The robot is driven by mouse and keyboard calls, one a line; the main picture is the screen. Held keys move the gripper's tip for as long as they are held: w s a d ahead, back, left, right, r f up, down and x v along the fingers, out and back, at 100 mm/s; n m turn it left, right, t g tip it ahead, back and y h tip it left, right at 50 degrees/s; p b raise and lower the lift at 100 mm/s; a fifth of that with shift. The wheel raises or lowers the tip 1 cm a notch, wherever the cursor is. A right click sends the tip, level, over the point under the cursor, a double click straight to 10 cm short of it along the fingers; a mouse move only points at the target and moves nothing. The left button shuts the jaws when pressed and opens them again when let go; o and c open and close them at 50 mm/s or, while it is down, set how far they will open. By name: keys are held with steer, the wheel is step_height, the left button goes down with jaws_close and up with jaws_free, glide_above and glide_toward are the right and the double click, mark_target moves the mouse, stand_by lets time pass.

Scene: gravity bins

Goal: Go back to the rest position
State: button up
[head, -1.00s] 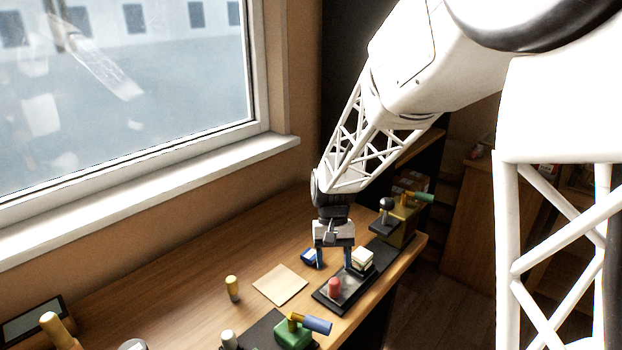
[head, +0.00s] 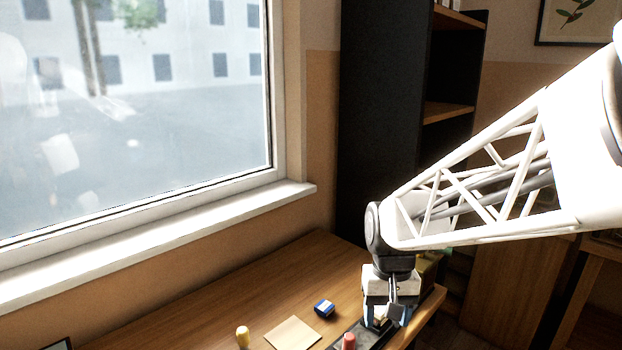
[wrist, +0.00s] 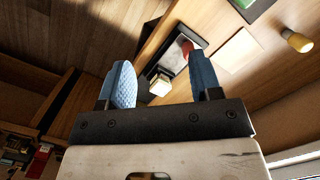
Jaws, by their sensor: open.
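My gripper (head: 386,320) is above the right end of the workbench, pointing down, fingers apart. In the wrist view its two blue fingers (wrist: 162,80) are spread with nothing held between them. A cream block (wrist: 160,85) shows beyond the fingers, on a dark tray (wrist: 172,60) with a red peg (wrist: 186,48). In the head view the red peg (head: 349,341) stands at the lower edge, left of my gripper. The gripper hides most of the tray there.
A blue block (head: 324,309), a tan square (head: 293,333) and a yellow peg (head: 243,337) are on the bench (head: 230,300) left of the gripper. A window sill (head: 150,250) runs along the wall. A dark shelf unit (head: 385,110) stands behind.

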steer(key=s+d+r+t, duration=0.2)
steer(key=s, duration=0.5)
steer(key=s+d+r+t, duration=0.1)
steer(key=s+d+r, duration=0.1)
steer(key=s, duration=0.6)
steer(key=shift+s+d+r+t, duration=0.15)
steer(key=shift+r+t, duration=0.2)
steer(key=shift+t, duration=0.05)
